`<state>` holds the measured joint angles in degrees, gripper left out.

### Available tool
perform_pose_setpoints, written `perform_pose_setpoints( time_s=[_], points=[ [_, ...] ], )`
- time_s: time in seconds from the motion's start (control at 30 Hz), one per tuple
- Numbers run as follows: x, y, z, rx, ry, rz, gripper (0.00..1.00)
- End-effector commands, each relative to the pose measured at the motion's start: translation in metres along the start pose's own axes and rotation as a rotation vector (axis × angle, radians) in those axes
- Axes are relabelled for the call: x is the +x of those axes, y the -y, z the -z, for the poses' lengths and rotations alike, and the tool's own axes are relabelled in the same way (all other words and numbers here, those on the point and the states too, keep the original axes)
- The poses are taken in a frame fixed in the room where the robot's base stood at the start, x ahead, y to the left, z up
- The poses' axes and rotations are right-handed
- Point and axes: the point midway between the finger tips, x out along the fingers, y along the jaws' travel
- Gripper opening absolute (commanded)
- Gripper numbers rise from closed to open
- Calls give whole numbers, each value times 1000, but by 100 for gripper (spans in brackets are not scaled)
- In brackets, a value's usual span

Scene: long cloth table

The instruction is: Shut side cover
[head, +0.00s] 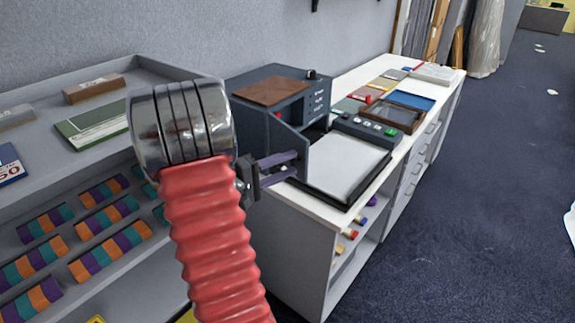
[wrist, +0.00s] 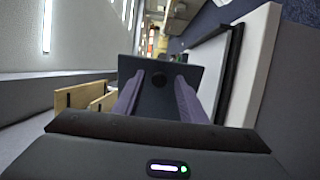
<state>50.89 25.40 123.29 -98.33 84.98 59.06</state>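The dark grey machine (head: 275,100) with a brown top plate stands on the white counter. Its side cover (head: 287,143) is a dark panel that stands swung out from the body, with an opening behind it. My gripper (head: 296,165) is in front of the cover, its two purple fingers apart with nothing seen between them. In the wrist view the dark cover (wrist: 158,62) fills the space ahead of my gripper (wrist: 160,82), and a round dark spot shows on it. I cannot tell whether the fingertips touch the cover.
A flat device with a pale top (head: 345,165) and a button panel sits close on the right of the machine. Books and trays lie farther along the counter (head: 375,72). A grey shelf (head: 100,170) with coloured blocks is at left.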

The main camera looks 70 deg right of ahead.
Motion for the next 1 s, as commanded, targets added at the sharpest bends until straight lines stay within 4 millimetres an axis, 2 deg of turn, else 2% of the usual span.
perform_pose_setpoints(
  time_s=[0.37,0.9,1.0],
  points=[
    [4,0,0,0,-1,0,38],
    [5,1,0,-1,0,1,0],
    [5,1,0,-1,0,2,0]
  ],
)
